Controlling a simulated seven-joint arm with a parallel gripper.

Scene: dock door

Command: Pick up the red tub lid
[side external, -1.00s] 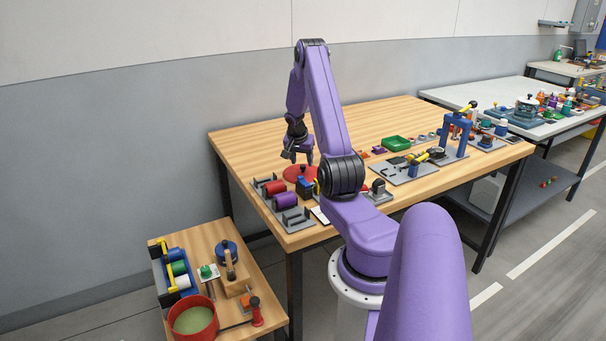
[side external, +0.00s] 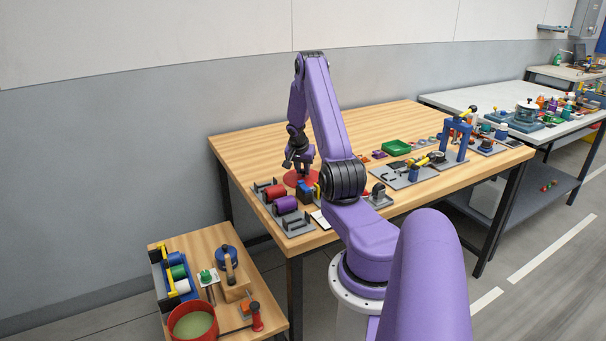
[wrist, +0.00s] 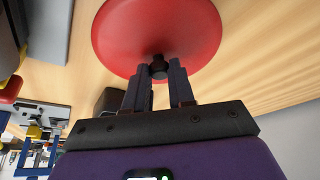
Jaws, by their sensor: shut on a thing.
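The red tub lid (side external: 296,179) is a round red disc near the left end of the wooden table. In the wrist view the lid (wrist: 155,28) fills the top middle, with a small dark knob at its centre. My gripper (wrist: 160,70) is shut on that knob, one finger on each side. In the side view my gripper (side external: 299,168) reaches down onto the lid and hides part of it. I cannot tell whether the lid touches the tabletop.
A rack with a red and a purple roll (side external: 285,205) stands just in front of the lid. A blue block (side external: 306,187) is close on its right. A green tray (side external: 396,147) and fixtures are further right. The tabletop behind the lid (side external: 250,140) is clear.

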